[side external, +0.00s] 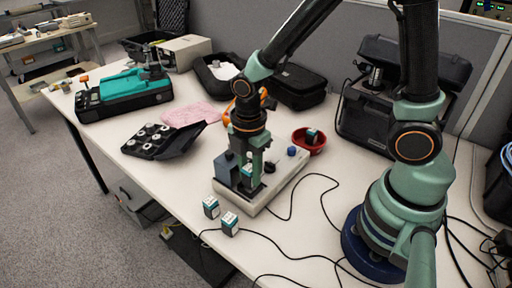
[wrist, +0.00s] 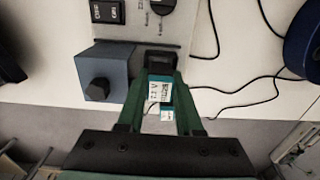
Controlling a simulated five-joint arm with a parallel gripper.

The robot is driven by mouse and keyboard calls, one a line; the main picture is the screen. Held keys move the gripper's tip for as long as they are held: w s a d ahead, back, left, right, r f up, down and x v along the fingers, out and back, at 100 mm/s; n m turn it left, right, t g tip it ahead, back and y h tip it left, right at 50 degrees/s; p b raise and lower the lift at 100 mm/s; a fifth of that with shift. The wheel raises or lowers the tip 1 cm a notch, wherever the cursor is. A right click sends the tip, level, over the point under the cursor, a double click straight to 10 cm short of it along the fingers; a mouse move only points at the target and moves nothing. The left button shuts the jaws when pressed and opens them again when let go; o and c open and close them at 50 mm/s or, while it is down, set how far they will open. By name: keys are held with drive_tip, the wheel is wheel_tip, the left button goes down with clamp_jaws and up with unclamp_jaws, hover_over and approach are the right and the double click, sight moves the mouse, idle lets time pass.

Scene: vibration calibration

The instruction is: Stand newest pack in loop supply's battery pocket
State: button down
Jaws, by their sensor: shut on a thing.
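My gripper (side external: 247,178) is shut on a small white-and-teal battery pack (wrist: 158,90). The pack's printed face shows between the green fingers (wrist: 160,100) in the wrist view. The loop supply (side external: 262,203) is a low pale box with a blue-grey block and knobs. Its dark square battery pocket (wrist: 160,58) lies just ahead of the held pack in the wrist view. The pocket's inside is mostly hidden, and I cannot tell whether the pack touches its rim. Two more packs (side external: 211,206) (side external: 229,223) stand on the table in front of the supply.
A red bowl (side external: 318,147) with a small pack in it stands behind the supply. A black case with round cells (side external: 152,140) lies open at left, near a pink cloth (side external: 193,113). Black cables (side external: 325,200) cross the table at right. A blue-grey block (wrist: 106,70) rises beside the pocket.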

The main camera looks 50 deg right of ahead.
drive_tip(key=shift+f, duration=0.65)
drive_tip(key=shift+c, duration=1.3)
unclamp_jaws()
drive_tip(key=shift+r, duration=4.05)
drive_tip(key=s+d+r+m+t, duration=0.1)
drive_tip(key=d+r+m, duration=0.3)
drive_tip(key=m, duration=0.5)
drive_tip(key=s+d+r+m+t, duration=0.1)
drive_tip(key=d+r+m+t, duration=0.2)
drive_tip(key=r+m, duration=0.4)
drive_tip(key=shift+d+m+t, duration=0.4)
drive_tip(key=shift+m+t, duration=0.4)
drive_tip(key=shift+m, duration=0.2)
